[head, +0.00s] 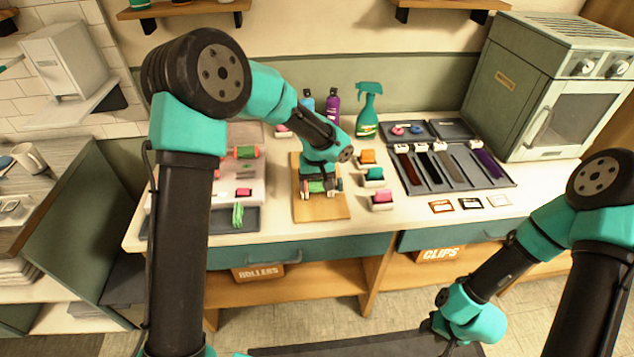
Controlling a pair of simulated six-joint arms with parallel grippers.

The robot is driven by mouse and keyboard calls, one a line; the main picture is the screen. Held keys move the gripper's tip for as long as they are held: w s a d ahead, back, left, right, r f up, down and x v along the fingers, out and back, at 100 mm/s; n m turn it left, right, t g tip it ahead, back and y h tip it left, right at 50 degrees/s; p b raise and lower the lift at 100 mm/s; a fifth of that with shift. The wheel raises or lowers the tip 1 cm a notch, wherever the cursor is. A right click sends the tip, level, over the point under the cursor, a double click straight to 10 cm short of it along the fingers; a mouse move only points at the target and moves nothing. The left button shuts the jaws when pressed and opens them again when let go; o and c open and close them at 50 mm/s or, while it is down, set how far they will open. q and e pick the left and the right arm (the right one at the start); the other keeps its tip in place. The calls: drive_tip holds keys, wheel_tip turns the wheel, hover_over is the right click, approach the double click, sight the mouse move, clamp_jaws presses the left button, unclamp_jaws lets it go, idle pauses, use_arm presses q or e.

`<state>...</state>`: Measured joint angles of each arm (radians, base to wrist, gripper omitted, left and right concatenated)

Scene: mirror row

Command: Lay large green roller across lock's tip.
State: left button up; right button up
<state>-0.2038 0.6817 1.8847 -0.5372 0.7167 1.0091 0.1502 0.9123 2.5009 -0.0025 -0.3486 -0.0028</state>
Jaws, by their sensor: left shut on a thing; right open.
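My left gripper (318,178) is low over the wooden board (335,209) and shut on a green roller (316,187). The roller lies crosswise, close above or on the board; I cannot tell if it touches. Small pale and teal parts show at its ends. No lock is clear under it; the gripper hides that spot. Several locks, among them a purple one (487,163), lie in the dark tray (505,183) at the right. Another green roller (245,152) with orange ends sits at the left. My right gripper (437,325) is open and empty, low in front of the counter.
Orange (367,156), teal (375,174) and pink (382,196) pieces stand right of the board. A spray bottle (367,110) stands behind them. A green bundle (238,215) lies in a tray at the left. Small cards (470,203) lie near the front edge.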

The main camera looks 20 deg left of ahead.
use_arm(q)
drive_tip(key=shift+s+f, duration=0.15)
drive_tip(key=shift+f, duration=0.25)
drive_tip(key=o, duration=0.8)
drive_tip(key=shift+c, duration=1)
drive_tip(key=shift+o, duration=0.3)
drive_tip(key=shift+s, duration=0.1)
drive_tip(key=shift+o, duration=0.8)
drive_tip(key=shift+a+r, duration=0.15)
drive_tip(key=shift+r, duration=0.4)
drive_tip(key=shift+w+r, duration=0.2)
drive_tip(key=shift+r, duration=2.95)
